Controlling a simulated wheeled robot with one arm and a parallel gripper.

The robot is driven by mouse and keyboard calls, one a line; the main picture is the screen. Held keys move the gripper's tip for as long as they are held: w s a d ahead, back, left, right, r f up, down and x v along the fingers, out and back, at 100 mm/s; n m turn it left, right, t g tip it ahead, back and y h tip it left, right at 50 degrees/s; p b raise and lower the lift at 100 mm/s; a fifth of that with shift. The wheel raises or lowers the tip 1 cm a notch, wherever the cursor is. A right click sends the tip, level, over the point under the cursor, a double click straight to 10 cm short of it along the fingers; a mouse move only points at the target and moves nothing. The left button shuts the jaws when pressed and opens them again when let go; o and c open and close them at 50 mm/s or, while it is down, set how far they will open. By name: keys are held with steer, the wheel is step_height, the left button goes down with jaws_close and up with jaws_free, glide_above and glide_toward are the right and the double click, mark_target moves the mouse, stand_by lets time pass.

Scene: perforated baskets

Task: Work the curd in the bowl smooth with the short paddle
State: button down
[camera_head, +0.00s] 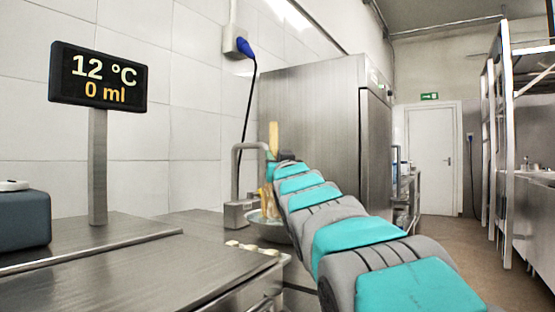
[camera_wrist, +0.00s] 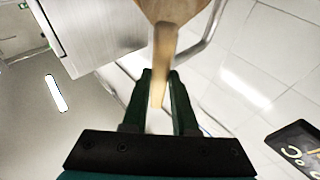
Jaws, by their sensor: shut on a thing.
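A wooden paddle (camera_head: 273,137) stands nearly upright above the metal bowl (camera_head: 272,233), its lower part reaching down to the bowl's back rim. It also shows in the wrist view (camera_wrist: 163,62), with its wider part at the top edge. My gripper (camera_wrist: 161,78) is shut on the paddle's narrow handle, between two dark green fingers. In the head view my gripper is small and largely hidden by my arm. The curd inside the bowl cannot be made out. I cannot tell whether the paddle touches it.
Several small pale pieces (camera_head: 250,247) lie on the counter in front of the bowl. A grey metal faucet-like frame (camera_head: 238,178) stands behind it. A display (camera_head: 98,78) reading 12 °C and 0 ml stands on a post at left. A steel cabinet (camera_head: 315,130) rises behind my arm.

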steer(key=shift+a+b, duration=0.3)
steer(key=shift+a, duration=0.3)
steer(key=shift+d, duration=0.1)
steer(key=shift+d+r+p, duration=0.2)
steer(key=shift+d+p, duration=0.1)
steer(key=shift+p, duration=0.05)
steer(key=shift+d+p, duration=0.35)
steer(key=shift+d, duration=0.15)
steer(key=shift+a+f, duration=0.15)
steer(key=shift+s+a+f+b, duration=0.1)
steer(key=shift+a+f+b, duration=0.05)
steer(key=shift+a+b, duration=0.7)
steer(key=shift+d, duration=0.15)
